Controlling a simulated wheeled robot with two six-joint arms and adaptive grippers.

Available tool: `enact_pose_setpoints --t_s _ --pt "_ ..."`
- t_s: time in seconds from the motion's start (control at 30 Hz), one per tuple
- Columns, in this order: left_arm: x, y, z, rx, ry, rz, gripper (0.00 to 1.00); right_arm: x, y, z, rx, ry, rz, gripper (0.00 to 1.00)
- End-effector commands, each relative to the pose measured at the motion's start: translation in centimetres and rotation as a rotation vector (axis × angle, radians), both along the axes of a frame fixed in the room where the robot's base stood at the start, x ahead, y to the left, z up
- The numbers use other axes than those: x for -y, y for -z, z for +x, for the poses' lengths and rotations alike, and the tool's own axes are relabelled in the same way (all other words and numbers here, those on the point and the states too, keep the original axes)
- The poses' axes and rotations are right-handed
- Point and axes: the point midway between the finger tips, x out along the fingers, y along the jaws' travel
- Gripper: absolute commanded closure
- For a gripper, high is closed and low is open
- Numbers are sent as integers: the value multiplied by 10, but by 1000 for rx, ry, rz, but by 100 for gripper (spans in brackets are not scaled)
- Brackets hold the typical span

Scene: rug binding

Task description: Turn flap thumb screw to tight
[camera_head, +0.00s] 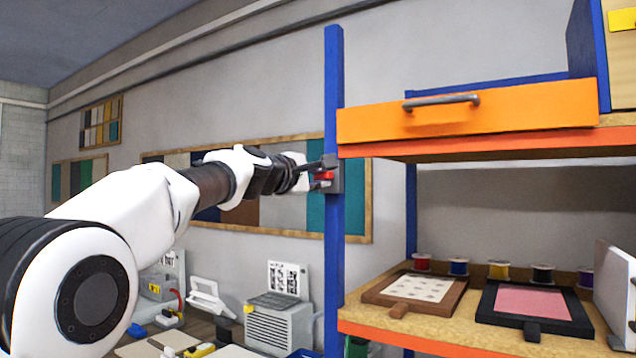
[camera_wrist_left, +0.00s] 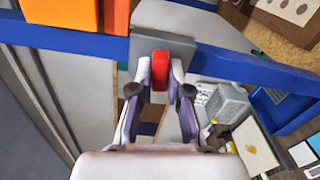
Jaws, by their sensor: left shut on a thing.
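The red thumb screw (camera_head: 323,176) sits on a grey plate (camera_head: 337,180) fixed to the blue shelf post (camera_head: 334,240). In the left wrist view the red screw (camera_wrist_left: 160,70) stands between my fingertips, in front of the grey plate (camera_wrist_left: 178,48). My left gripper (camera_head: 318,174) reaches in from the left and is shut on the screw, with one finger on each side of it. The fingers hide part of the screw in the head view. No mark showing tight or loose is readable. My right gripper is not in view.
An orange drawer (camera_head: 470,112) with a dark handle is right of the post. Below it, a shelf holds a brown framed panel (camera_head: 415,290), a black framed panel (camera_head: 535,305) and several thread spools. A cluttered bench with a grey box (camera_head: 278,325) lies below my arm.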

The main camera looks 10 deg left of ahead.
Motion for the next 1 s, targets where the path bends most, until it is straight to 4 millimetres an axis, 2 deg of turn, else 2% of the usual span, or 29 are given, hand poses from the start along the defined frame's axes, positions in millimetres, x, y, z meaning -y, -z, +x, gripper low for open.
enact_pose_setpoints --t_s 0.3,0.83,0.87,0.9,1.0 --pt "1 1 0 46 1 142 100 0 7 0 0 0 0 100" --pt "1 1 0 55 1 172 100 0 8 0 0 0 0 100" --pt "1 1 0 54 1 173 73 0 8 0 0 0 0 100" --pt "1 1 0 54 1 173 59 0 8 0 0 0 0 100" --pt "1 1 0 55 1 171 58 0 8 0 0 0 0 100"
